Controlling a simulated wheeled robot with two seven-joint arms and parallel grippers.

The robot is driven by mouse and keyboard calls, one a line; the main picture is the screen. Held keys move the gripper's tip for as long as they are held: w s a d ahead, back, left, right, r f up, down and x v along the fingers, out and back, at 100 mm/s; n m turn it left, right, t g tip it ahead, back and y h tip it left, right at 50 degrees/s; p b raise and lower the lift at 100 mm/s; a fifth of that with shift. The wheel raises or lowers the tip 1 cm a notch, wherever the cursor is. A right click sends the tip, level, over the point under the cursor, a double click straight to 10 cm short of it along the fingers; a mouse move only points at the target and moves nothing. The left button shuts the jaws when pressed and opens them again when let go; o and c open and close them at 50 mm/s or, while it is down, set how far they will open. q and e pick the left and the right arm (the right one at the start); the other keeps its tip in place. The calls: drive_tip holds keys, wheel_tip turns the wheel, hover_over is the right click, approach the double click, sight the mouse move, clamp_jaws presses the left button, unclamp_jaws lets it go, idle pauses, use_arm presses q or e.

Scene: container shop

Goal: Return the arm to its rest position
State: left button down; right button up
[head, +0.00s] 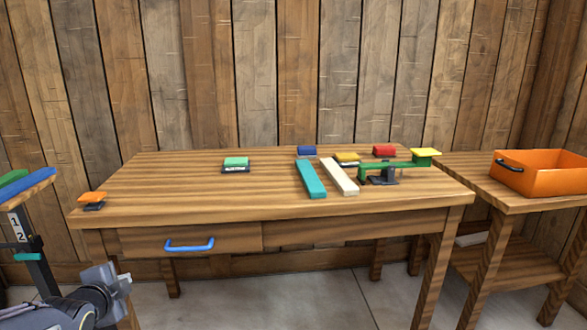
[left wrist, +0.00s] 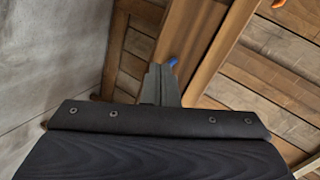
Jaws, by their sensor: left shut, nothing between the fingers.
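My left arm comes in at the lower left of the head view. Its gripper (head: 122,281) is low, in front of the wooden table's left front leg and below the tabletop (head: 200,190). The fingers are shut with nothing between them. In the left wrist view the shut fingers (left wrist: 160,84) point towards wooden boards, with a small blue piece, likely the drawer handle (left wrist: 172,61), just beyond the tips. My right gripper is in neither view.
The table's drawer with a blue handle (head: 189,245) is closed. An orange crate (head: 545,180) is on the right table. A numbered stand (head: 22,225) is at left.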

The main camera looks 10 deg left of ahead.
use_arm(q)
drive_tip(key=s+d+f+n+g+h, duration=0.2)
drive_tip(key=s+d+n+g+h, duration=0.15)
drive_tip(key=s+d+n, duration=0.6)
drive_tip(key=s+d+f+n+g+h, duration=0.25)
drive_tip(key=s+d+n+h, duration=0.2)
drive_tip(key=s+d, duration=0.95)
wheel_tip(320, 180, up, 30)
drive_tip(key=s+a+y+p, duration=0.1)
drive_tip(key=p, duration=2.8)
drive_tip(key=shift+s+f+g, duration=0.15)
drive_tip(key=shift+f+g, duration=0.05)
drive_tip(key=shift+g, duration=0.2)
